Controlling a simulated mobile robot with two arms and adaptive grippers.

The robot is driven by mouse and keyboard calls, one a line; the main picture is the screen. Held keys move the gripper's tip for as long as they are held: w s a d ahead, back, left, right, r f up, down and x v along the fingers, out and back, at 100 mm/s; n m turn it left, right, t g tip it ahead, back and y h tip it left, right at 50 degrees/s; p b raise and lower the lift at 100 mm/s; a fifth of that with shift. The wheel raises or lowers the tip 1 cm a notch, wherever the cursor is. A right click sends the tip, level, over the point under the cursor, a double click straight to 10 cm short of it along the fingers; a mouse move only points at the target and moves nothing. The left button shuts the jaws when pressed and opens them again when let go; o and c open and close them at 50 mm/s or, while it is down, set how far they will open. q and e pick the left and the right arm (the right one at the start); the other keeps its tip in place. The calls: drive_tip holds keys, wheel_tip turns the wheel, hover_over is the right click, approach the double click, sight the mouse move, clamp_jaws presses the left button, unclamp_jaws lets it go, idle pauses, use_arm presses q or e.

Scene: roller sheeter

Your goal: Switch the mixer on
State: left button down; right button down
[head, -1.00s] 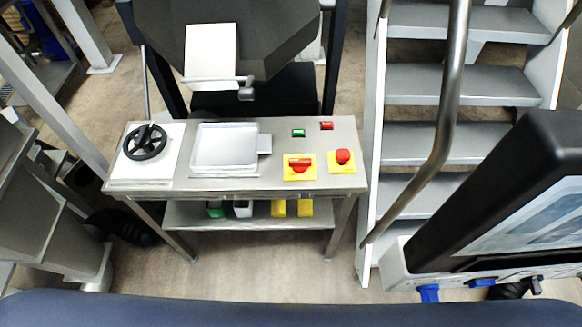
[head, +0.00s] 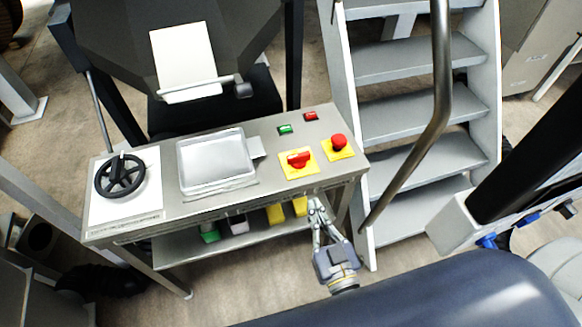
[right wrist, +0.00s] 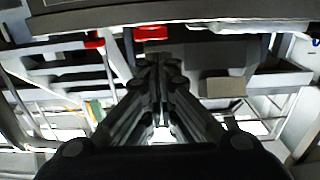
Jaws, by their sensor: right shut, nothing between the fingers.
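A steel control table (head: 225,215) stands in front of the dark mixer body (head: 115,50). On its right half are a green button (head: 285,129), a small red button (head: 310,116), a red rotary switch (head: 299,159) on a yellow plate and a red mushroom button (head: 338,142) on another yellow plate. My right gripper (head: 315,205) is shut and empty at the table's front edge, in front of the rotary switch and apart from it. Its shut fingers (right wrist: 158,70) point ahead in the right wrist view, with red parts (right wrist: 150,33) near the top. My left gripper is not in view.
A black handwheel (head: 120,176) and a metal tray (head: 216,161) occupy the table's left and middle. Steps (head: 415,110) with a curved steel handrail (head: 437,110) rise close on the right. Yellow, white and green items lie on the lower shelf (head: 180,247).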

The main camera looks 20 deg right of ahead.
sight(299, 159)
drive_tip(key=w, duration=0.4)
drive_tip(key=w+p, duration=0.1)
drive_tip(key=w, duration=0.4)
drive_tip(key=w+p, duration=0.1)
drive_tip(key=w, duration=0.3)
drive_tip(key=shift+w+a, duration=0.2)
drive_tip(key=shift+a, duration=0.05)
